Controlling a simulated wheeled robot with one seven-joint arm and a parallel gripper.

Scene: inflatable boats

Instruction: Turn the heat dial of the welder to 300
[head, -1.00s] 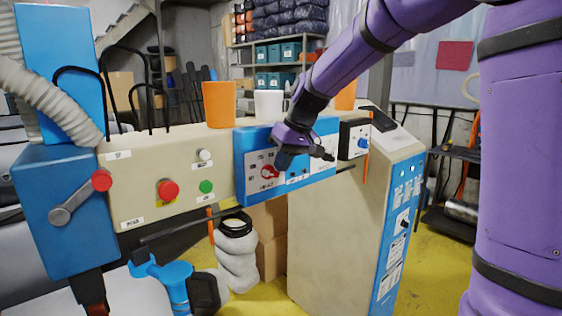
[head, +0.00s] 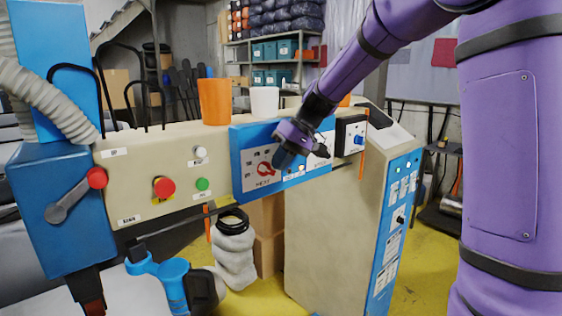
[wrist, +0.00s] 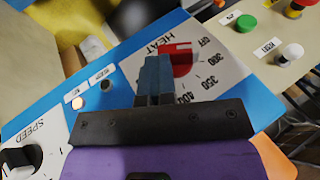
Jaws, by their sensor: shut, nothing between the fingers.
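The red heat dial (head: 265,168) sits on a white scale plate on the welder's blue panel (head: 238,184). In the wrist view the dial (wrist: 181,62) shows beside the word HEAT, with OFF, 300, 350 and 400 printed around it. My gripper (head: 280,160) is shut and empty, with its fingers just right of the dial in the head view. In the wrist view my gripper's fingertips (wrist: 155,64) overlap the dial's edge; I cannot tell whether they touch it. The fingers hide part of the dial and scale, and which mark its pointer faces is unclear.
A black speed knob (wrist: 22,160) is on the same panel. A red button (head: 164,187), green button (head: 202,184) and white knob (head: 200,152) are left of the panel. An orange cup (head: 215,102) and white cup (head: 264,103) stand on top.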

